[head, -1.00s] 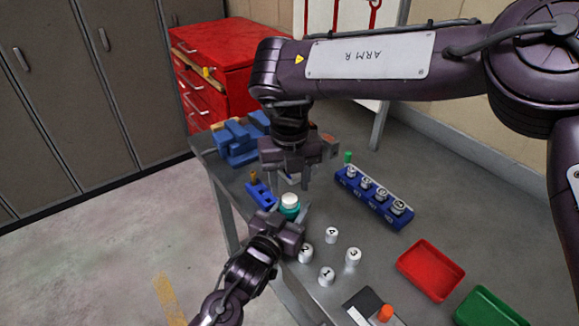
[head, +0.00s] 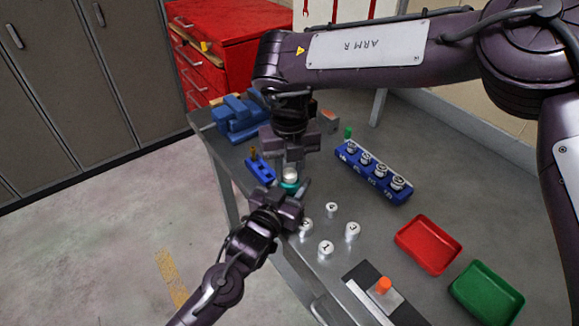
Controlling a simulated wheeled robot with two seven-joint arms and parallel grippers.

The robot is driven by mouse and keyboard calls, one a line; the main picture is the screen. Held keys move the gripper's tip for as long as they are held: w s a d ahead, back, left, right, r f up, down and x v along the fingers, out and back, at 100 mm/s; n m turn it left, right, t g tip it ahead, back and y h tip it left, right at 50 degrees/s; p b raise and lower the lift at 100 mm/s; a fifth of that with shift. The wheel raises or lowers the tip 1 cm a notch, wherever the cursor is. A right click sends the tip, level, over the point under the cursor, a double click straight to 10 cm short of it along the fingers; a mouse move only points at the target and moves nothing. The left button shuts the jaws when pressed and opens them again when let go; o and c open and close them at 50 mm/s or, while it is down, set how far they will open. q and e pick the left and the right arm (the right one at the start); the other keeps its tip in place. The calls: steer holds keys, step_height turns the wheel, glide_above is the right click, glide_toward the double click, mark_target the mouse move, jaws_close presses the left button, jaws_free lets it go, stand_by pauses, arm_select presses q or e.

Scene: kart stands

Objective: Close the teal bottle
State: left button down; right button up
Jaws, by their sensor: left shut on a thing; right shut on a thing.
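The teal bottle (head: 289,187) stands upright near the table's left edge. My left gripper (head: 287,191) is shut on it from the front and hides most of its body. A white cap (head: 290,174) sits at the top of the bottle. My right gripper (head: 290,168) points down from above and is shut on the cap. I cannot tell how far the cap is screwed on.
A blue rack (head: 372,172) with several jars is at the right. Numbered white cylinders (head: 326,249), a red tray (head: 429,244) and a green tray (head: 486,292) are nearer.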

steer(key=o, duration=1.1)
steer(key=shift+o, duration=0.2)
steer(key=shift+r, duration=0.1)
arm_select(q)
steer(key=c, duration=0.7)
jaws_free()
steer(key=shift+c, duration=0.2)
arm_select(e)
step_height(320, 180, up, 12)
arm_select(q)
steer(key=shift+s+a+f, duration=0.1)
steer(key=shift+s+a, duration=0.15)
steer(key=shift+s, duration=0.2)
steer(key=b+v, duration=0.1)
steer(key=v, duration=0.5)
steer(key=shift+s+a, duration=0.2)
steer(key=shift+s, duration=0.15)
arm_select(e)
steer(key=shift+f, duration=0.7)
